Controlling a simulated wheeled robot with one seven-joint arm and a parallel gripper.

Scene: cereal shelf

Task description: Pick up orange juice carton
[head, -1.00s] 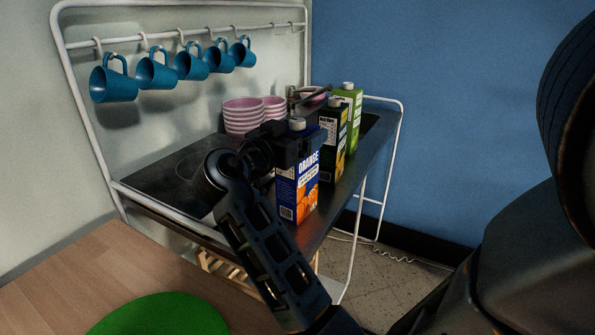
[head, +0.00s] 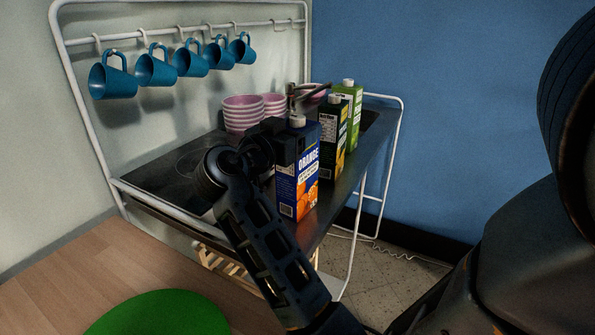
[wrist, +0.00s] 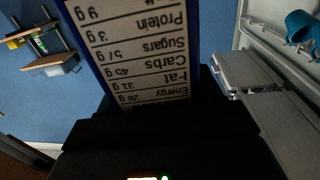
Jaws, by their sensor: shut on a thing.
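The orange juice carton (head: 298,180) is blue with orange fruit pictures and a white cap. It stands upright at the front edge of the dark counter (head: 340,194) in the head view. My gripper (head: 291,145) is shut on its upper part, coming from the left. In the wrist view the carton's nutrition panel (wrist: 137,45) fills the top middle, right at my gripper (wrist: 160,125). The fingertips are mostly hidden. I cannot tell whether the carton's base touches the counter.
A dark carton (head: 333,140) and a green carton (head: 350,112) stand just behind it. Pink bowls (head: 243,113) are stacked behind my gripper. Blue mugs (head: 156,68) hang from a rail. A wooden table (head: 60,292) with a green round thing (head: 160,315) is in front.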

